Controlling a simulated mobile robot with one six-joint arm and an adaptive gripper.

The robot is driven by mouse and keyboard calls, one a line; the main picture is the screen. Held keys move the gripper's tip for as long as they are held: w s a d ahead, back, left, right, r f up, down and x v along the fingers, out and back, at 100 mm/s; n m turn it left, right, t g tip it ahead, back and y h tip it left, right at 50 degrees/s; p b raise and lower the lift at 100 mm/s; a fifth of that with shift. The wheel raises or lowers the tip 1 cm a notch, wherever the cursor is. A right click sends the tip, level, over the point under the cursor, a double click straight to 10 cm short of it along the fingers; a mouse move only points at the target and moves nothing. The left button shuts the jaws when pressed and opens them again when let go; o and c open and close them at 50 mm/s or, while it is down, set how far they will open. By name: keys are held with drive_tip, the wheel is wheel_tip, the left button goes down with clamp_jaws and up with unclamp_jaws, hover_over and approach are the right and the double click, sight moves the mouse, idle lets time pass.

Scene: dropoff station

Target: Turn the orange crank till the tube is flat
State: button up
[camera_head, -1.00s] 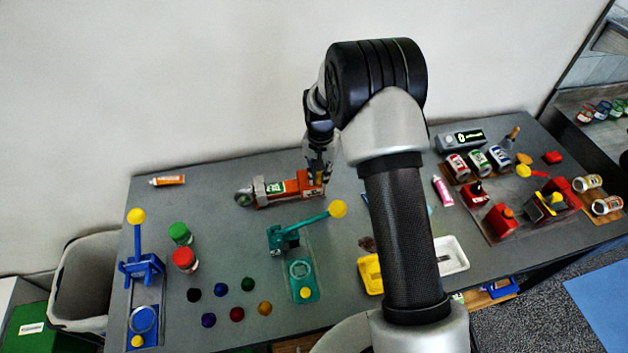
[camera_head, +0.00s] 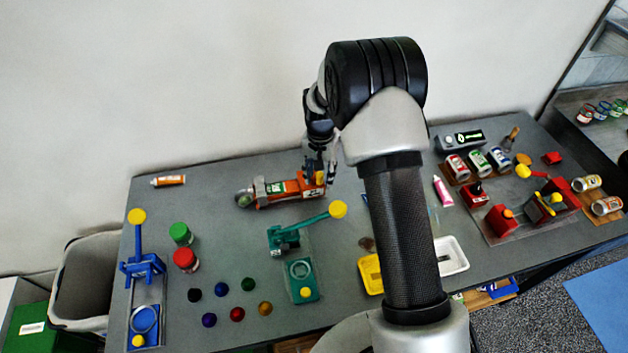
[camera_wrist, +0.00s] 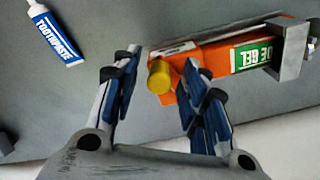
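An orange squeezer (camera_head: 292,188) lies at the back of the table, with a green-and-white label reading "GEL" on the orange part; it also shows in the wrist view (camera_wrist: 215,58). A grey block (camera_head: 259,187) spans it near its left end in the head view. A yellow knob (camera_wrist: 159,77) stands at its near end in the wrist view. I cannot tell how flat the tube is. My gripper (camera_wrist: 163,57) is open, its blue-padded fingers on either side of the knob with visible gaps. In the head view, my gripper (camera_head: 319,178) is at the squeezer's right end.
A toothpaste tube (camera_wrist: 60,36) lies apart from the squeezer. A green lever press (camera_head: 290,238) with a yellow ball stands in front. A blue press (camera_head: 143,268), jars and several coloured pieces lie left. Red devices (camera_head: 503,220) and cans stand right. The wall is close behind.

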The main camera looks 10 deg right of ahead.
wheel_tip(320, 180, up, 6)
drive_tip(key=p, duration=0.3)
drive_tip(key=shift+f, duration=0.15)
idle(0.3)
